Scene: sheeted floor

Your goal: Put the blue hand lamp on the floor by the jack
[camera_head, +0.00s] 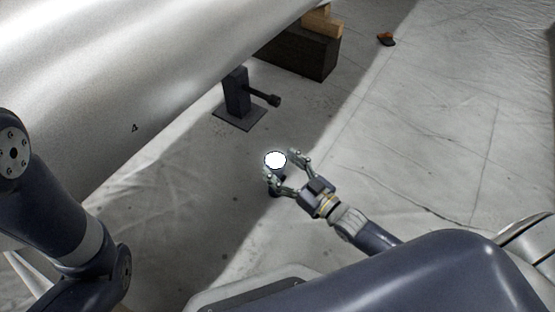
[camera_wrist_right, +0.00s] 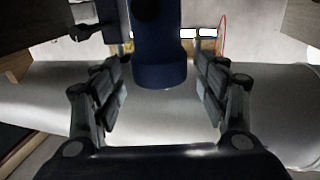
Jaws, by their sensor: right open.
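The blue hand lamp (camera_head: 275,160) stands about upright near the middle of the head view, its round top glowing white. In the right wrist view its blue body (camera_wrist_right: 162,68) is between the fingers, with a gap on each side. My right gripper (camera_head: 282,166) is open around the lamp; its fingers also show in the right wrist view (camera_wrist_right: 162,88). The fingers hide part of the lamp, and I cannot tell whether its foot touches the floor. The dark jack (camera_head: 237,95) stands on a square plate, behind and left of the lamp. My left gripper is out of view.
A large silvery cylinder (camera_head: 130,80) hangs over the upper left, above the jack. Dark and wooden blocks (camera_head: 300,52) are stacked behind the jack. A small orange and dark object (camera_head: 386,39) lies farther back. The sheeted floor (camera_head: 440,120) at right is clear.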

